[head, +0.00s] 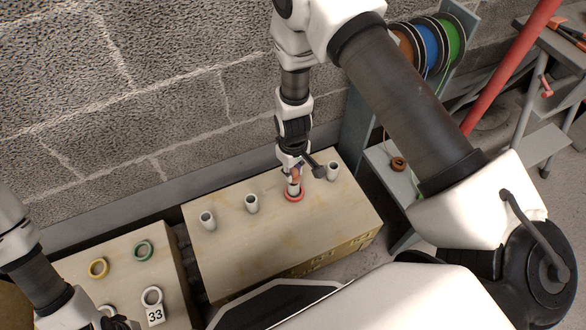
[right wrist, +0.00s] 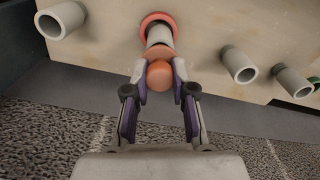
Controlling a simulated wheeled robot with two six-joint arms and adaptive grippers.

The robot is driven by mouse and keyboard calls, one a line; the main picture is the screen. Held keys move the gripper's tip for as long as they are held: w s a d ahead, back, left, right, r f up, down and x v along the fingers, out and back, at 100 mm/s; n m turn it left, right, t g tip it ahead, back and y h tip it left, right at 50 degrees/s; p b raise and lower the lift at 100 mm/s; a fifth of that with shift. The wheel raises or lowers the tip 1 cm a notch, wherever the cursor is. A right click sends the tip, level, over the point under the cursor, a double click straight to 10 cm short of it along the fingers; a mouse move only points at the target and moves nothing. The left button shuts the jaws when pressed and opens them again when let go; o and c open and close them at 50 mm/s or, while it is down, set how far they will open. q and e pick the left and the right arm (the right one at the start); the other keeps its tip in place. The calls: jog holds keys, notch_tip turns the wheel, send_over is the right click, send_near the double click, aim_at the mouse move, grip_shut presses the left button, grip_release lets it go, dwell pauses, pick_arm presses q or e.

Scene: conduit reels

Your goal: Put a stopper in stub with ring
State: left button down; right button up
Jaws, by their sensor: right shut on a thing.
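The stub with the red ring (head: 294,197) stands on a pale wooden box; the red ring (right wrist: 158,20) lies around the stub's foot, and its grey stub (right wrist: 159,36) also shows in the right wrist view. My right gripper (right wrist: 160,76) is shut on an orange stopper (right wrist: 160,78) with a rounded head. The stopper is at the stub's mouth, in line with it; how deep it sits is hidden. In the head view my right gripper (head: 293,170) is directly above this stub. My left gripper (head: 118,322) is at the bottom edge, mostly cut off.
Bare stubs stand on the box (head: 230,260): two to the left (head: 208,220) (head: 252,204) and one to the right (head: 333,171). A block wall stands behind.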

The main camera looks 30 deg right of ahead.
aim_at(293, 171)
jog(key=shift+f+b, duration=0.65)
jog(key=shift+f, duration=0.5)
jog(key=o, duration=1.4)
jog(key=shift+r, duration=0.1)
notch_tip(293, 171, up, 10)
jog(key=p, duration=0.9)
jog(key=shift+p, duration=0.3)
